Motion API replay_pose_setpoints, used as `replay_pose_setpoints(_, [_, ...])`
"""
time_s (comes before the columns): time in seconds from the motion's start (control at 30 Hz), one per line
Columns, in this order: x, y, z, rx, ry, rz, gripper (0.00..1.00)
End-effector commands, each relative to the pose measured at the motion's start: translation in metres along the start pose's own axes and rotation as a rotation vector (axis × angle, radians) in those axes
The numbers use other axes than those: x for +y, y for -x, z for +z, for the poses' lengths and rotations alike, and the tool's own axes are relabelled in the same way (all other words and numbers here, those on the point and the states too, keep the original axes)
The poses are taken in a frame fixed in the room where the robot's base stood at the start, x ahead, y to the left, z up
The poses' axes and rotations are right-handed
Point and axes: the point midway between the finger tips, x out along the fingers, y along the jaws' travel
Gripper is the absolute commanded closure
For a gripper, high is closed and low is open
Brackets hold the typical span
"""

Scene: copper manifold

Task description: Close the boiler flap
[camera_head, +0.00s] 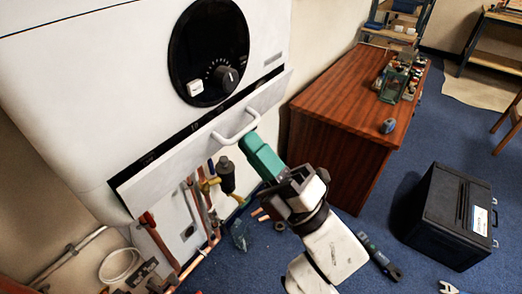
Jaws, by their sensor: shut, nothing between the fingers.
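The white boiler (110,70) hangs on the wall at the left, with a round black dial panel (208,50) on its front. Its flap (175,165) is a long white panel along the lower front. The flap is tilted outward, and a dark gap shows between its top edge and the boiler body. A white loop handle (236,128) sticks out from the flap's right part. My gripper (250,143), with green fingers, is shut and empty just below and right of the handle. I cannot tell whether the fingertips touch the handle or the flap.
Copper pipes and valves (205,195) hang below the boiler. A brown wooden cabinet (340,100) with small items on top stands to the right. A black case (448,215) and several loose tools lie on the blue carpet.

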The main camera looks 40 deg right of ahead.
Motion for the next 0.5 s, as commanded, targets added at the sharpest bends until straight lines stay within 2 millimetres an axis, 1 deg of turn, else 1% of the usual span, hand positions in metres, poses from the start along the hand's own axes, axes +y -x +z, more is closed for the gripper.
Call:
replay_pose_setpoints(0.2, [0.006, -0.013, 0.0, 0.0, -0.001, 0.003, 1.0])
replay_pose_setpoints(0.5, [0.008, -0.023, -0.001, 0.001, 0.0, 0.003, 1.0])
